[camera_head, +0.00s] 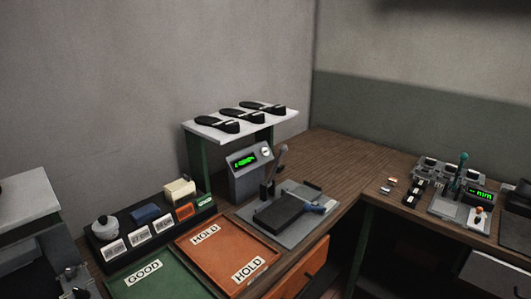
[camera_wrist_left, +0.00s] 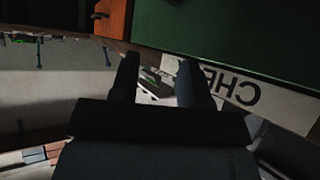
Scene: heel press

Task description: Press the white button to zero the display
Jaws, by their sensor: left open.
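The grey display box (camera_head: 246,173) stands on the brown table in the middle of the head view, with a lit green display (camera_head: 245,160). The round white button (camera_head: 266,152) is on the upper right of its sloped face, in plain sight with nothing touching it. My left gripper (camera_wrist_left: 158,64) shows only in the left wrist view, with its two dark fingers apart and nothing between them. The button does not show in that view. My right gripper is in neither view.
A lever press (camera_head: 281,158) with a dark block on a grey plate stands beside the box. A shelf (camera_head: 207,131) with black soles is above and behind. Green GOOD (camera_head: 178,274) and orange HOLD (camera_head: 262,252) trays lie in front. A second device (camera_head: 447,207) stands right.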

